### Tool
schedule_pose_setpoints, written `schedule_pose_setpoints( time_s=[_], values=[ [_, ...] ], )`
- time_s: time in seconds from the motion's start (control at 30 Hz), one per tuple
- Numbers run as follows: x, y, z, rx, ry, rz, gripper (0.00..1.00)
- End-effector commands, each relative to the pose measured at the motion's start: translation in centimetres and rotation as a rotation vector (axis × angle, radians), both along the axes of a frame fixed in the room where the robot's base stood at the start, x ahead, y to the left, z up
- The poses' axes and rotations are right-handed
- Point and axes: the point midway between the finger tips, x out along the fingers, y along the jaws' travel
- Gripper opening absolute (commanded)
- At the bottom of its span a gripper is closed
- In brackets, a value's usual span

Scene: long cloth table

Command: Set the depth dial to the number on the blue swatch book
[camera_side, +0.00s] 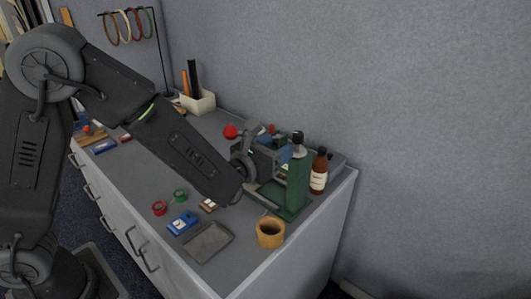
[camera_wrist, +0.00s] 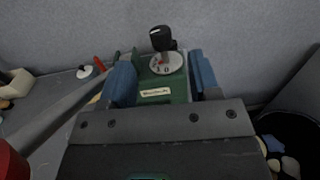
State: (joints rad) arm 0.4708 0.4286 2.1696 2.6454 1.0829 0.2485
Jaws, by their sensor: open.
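The green machine (camera_side: 297,183) stands upright near the table's right end, with a black knob (camera_side: 298,137) on top. In the wrist view its depth dial (camera_wrist: 176,67) is a white disc with dark digits and a red mark, below a black knob (camera_wrist: 161,38). I cannot read the setting surely. My gripper (camera_side: 277,158) is at the machine's upper part; in the wrist view its blue-padded fingers (camera_wrist: 163,78) are apart, one on each side of the green body, short of the dial. The blue swatch book (camera_side: 183,222) lies on the table with a pale label, its number too small to read.
A brown bottle (camera_side: 319,172) stands close behind the machine. A tan cup (camera_side: 270,233) and a grey tray (camera_side: 207,242) are at the front edge. Red (camera_side: 159,207) and green (camera_side: 180,195) rolls lie near the swatch book. A white box (camera_side: 197,102) is farther back.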

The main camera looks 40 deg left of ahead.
Motion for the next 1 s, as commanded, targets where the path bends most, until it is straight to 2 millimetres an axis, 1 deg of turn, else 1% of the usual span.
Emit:
schedule_pose_setpoints(
  time_s=[0.03, 0.1, 0.23, 0.37, 0.63, 0.73, 0.77, 0.87, 0.97, 1.0],
  values=[
    [-0.9, 0.0, 0.0, 0.000, 0.001, -0.002, 0.56],
    [-1.9, 0.0, 0.0, -0.001, 0.000, -0.002, 0.56],
    [-3.0, 0.1, 0.0, -0.001, 0.000, -0.001, 0.56],
    [-3.4, 0.1, 0.0, -0.001, 0.000, 0.001, 0.56],
    [-3.4, 0.1, 0.0, -0.001, 0.001, 0.001, 0.56],
    [-3.3, 0.3, -0.5, -0.009, 0.025, 0.020, 0.56],
    [-3.3, 0.4, -0.9, -0.015, 0.042, 0.034, 0.56],
    [-3.3, 0.8, -2.9, -0.057, 0.137, 0.105, 0.56],
    [-3.8, 0.8, -6.2, -0.147, 0.300, 0.209, 0.56],
    [-4.2, 0.4, -7.8, -0.198, 0.376, 0.250, 0.56]
  ],
)
